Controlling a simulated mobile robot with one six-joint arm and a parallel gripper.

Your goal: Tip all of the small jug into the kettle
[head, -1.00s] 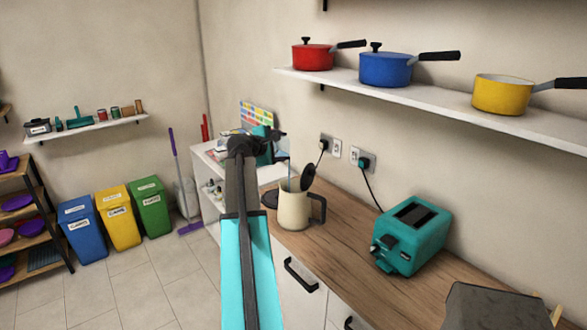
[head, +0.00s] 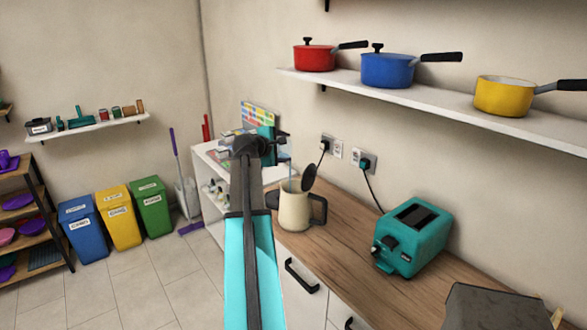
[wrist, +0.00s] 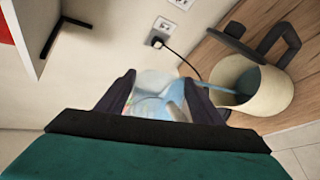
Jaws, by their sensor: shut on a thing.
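The cream kettle (head: 293,211) stands upright on the wooden counter with its dark lid (head: 309,177) open. My gripper (head: 281,146) is above it, shut on the small jug (head: 285,157), which is clear and partly hidden by the gripper in the head view. In the wrist view the jug (wrist: 158,88) sits between the two dark fingers of my gripper (wrist: 160,100), tipped towards the kettle (wrist: 268,97). A thin blue stream runs from the jug into the kettle's open mouth, and blue liquid shows inside the kettle. How much is left in the jug is unclear.
A teal toaster (head: 412,237) stands on the counter (head: 345,243) right of the kettle. Wall sockets (head: 369,163) with plugs and cords are behind. A shelf (head: 420,98) with red, blue and yellow pans hangs above. A white shelf unit (head: 211,180) stands beyond the kettle.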

